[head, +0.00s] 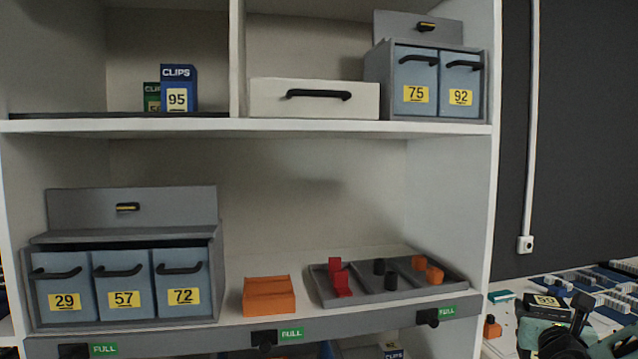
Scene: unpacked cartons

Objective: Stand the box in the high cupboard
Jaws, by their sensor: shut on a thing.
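My gripper (568,328) is at the lower right, partly cut off by the frame edge. It is shut on a dark green box (537,312) with a white label reading 89. The box is right of the shelf unit, in front of the table, and mostly hidden by the gripper. The upper left compartment (60,75) of the white shelf unit holds a blue CLIPS box (178,74) labelled 95, standing upright. A green box (152,97) stands beside it, partly hidden. No closed cupboard door shows.
The upper shelf also holds a white drawer (270,97) and grey drawers (417,75). Below are drawers labelled 29, 57 and 72, an orange box (268,296) and a grey tray (385,293). The upper left compartment has free room on both sides of its boxes.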

